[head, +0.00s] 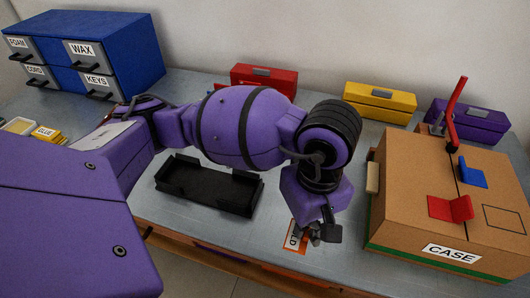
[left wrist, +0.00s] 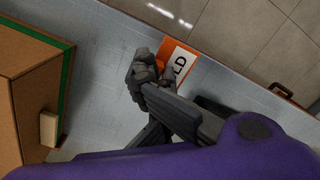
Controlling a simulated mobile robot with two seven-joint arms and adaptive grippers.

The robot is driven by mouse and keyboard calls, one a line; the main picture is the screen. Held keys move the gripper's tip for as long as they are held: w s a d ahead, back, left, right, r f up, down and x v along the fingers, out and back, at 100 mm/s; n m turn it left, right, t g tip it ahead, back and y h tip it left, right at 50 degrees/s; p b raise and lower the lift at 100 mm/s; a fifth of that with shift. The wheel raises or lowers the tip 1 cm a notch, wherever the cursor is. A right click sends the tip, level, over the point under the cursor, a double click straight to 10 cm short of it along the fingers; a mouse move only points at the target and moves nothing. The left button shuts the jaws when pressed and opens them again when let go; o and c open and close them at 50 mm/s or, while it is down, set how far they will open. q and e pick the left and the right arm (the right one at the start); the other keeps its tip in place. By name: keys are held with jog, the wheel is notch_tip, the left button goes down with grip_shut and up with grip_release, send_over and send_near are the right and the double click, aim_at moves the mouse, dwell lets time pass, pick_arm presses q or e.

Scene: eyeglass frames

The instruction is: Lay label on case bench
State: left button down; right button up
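A white label (head: 296,238) with an orange border and the letters "LD" showing is at the table's front edge, partly hidden by my left gripper (head: 320,233). In the left wrist view the label (left wrist: 180,64) shows right beside the dark fingers of my left gripper (left wrist: 145,80). The fingers overlap the label in the picture; I cannot tell whether they grip it or how far apart they are. The brown case (head: 400,205), marked "CASE", stands on the grey bench (head: 345,262) to the right of the gripper. My right gripper is not in view.
A black tray (head: 210,207) lies left of the gripper, beneath my arm. A blue drawer cabinet (head: 130,45) stands at back left. Red (head: 265,80), yellow (head: 380,103) and purple (head: 465,120) boxes line the back. A red upright bar (head: 456,110) rises behind the case.

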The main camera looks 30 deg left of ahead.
pick_arm(q)
jog(key=w+f, duration=0.2)
jog(key=w, duration=0.1)
jog(key=w+a+f, duration=0.1)
jog(key=w+f, duration=0.2)
jog(key=w+a+f, duration=0.1)
jog(key=w+f, duration=0.1)
jog(key=w, duration=0.1)
jog(key=shift+w+a+f, duration=0.2)
jog(key=shift+f, duration=0.15)
notch_tip(320, 180, down, 3)
jog(key=shift+w+f, duration=0.1)
jog(key=shift+w, duration=0.05)
jog(key=shift+f+b, duration=0.3)
jog(key=shift+f, duration=0.2)
jog(key=shift+f, duration=0.1)
jog(key=c, duration=2.5)
grip_release()
jog(key=o, duration=0.5)
